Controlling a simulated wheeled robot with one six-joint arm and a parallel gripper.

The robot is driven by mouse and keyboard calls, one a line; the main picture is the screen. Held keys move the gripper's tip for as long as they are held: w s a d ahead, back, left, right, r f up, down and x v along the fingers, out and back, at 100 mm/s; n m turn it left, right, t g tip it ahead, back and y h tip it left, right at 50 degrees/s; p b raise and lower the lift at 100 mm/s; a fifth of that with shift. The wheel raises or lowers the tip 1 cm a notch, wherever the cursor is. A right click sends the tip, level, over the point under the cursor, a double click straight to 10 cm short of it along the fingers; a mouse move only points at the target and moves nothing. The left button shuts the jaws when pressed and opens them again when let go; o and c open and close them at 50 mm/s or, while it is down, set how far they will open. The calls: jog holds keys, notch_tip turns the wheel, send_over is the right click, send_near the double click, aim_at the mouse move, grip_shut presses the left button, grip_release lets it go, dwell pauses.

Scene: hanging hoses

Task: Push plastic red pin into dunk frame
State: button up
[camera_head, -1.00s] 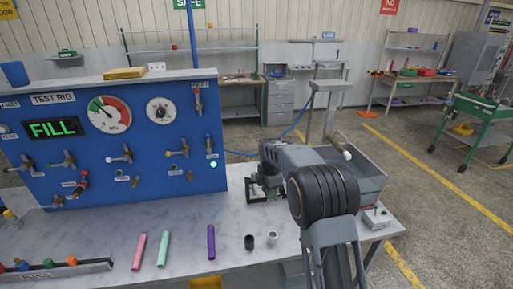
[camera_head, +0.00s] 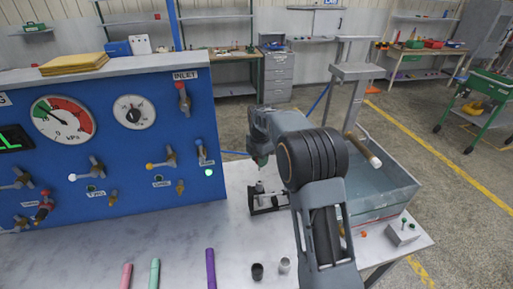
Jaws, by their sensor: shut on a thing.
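My gripper (camera_head: 259,163) points down at the end of my arm, above and close to a small black stand (camera_head: 268,203) on the bench. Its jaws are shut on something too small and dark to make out. A small grey upright piece (camera_head: 261,188) shows just below the jaws; I cannot tell if they touch. A grey metal frame (camera_head: 355,75), which looks like the dunk frame, rises over a water-filled tank (camera_head: 372,185). A small orange-red spot (camera_head: 363,234) on the bench may be the red pin.
A blue test rig panel (camera_head: 130,150) stands at left with gauges and valves. Pink (camera_head: 126,276), green (camera_head: 154,273) and purple (camera_head: 210,268) tubes and two small cups (camera_head: 257,271) lie in front.

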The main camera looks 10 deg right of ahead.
jog(key=shift+w, duration=0.4)
jog(key=shift+d, duration=0.1)
jog(key=shift+s, duration=0.1)
jog(key=shift+f, duration=0.15)
jog(key=shift+f+b, duration=1.9)
jog(key=shift+f, duration=0.8)
jog(key=shift+f+b, duration=1.2)
jog(key=shift+f, duration=0.8)
jog(key=shift+r, duration=0.1)
jog(key=shift+r+p, duration=1.2)
jog(key=shift+r, duration=0.35)
dwell(0.9)
